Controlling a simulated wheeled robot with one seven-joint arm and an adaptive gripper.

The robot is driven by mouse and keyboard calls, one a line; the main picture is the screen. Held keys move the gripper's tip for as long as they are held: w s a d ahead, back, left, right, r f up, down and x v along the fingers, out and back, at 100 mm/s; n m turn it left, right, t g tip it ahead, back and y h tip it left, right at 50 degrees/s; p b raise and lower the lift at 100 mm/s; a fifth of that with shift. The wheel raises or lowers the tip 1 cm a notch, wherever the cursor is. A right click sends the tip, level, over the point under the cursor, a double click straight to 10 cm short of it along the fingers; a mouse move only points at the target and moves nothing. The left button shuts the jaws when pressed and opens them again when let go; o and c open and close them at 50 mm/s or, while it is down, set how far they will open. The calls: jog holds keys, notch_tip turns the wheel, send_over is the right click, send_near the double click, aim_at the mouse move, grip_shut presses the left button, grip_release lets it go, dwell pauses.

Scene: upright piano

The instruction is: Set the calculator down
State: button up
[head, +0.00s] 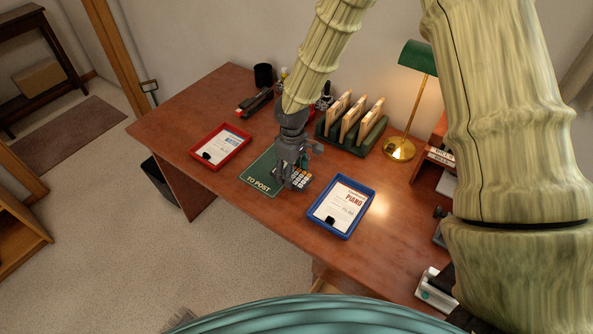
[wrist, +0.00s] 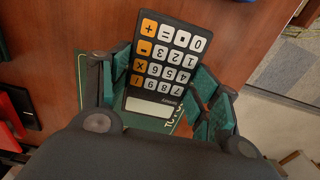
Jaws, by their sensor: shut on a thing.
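The calculator (wrist: 160,75) is black with white number keys, orange operator keys and a pale display. It sits between the green-padded fingers of my gripper (wrist: 162,88) in the wrist view. In the head view my gripper (head: 291,170) is over the desk, above the right part of the green "TO POST" mat (head: 256,184), and the calculator (head: 301,178) shows partly behind the fingers. My gripper is shut on the calculator. I cannot tell whether the calculator touches the mat or hangs just above it.
A red tray (head: 245,143) with a paper lies left of the mat, and a blue tray (head: 369,193) with a "PIANO" sheet lies right. A green letter rack (head: 363,146), a stapler (head: 254,103) and a brass lamp (head: 399,150) stand behind. The desk's left end is bare.

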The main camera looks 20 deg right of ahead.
aim_at(296, 168)
jog(key=shift+w+d, duration=0.7)
jog(key=shift+d, duration=0.05)
jog(key=shift+d+f+p, duration=0.1)
jog(key=shift+f+p, duration=0.65)
jog(key=shift+f, duration=1.15)
jog(key=shift+f, duration=0.1)
jog(key=o, duration=1.1)
jog(key=shift+r+b, duration=0.85)
jog(key=shift+r, duration=5.3)
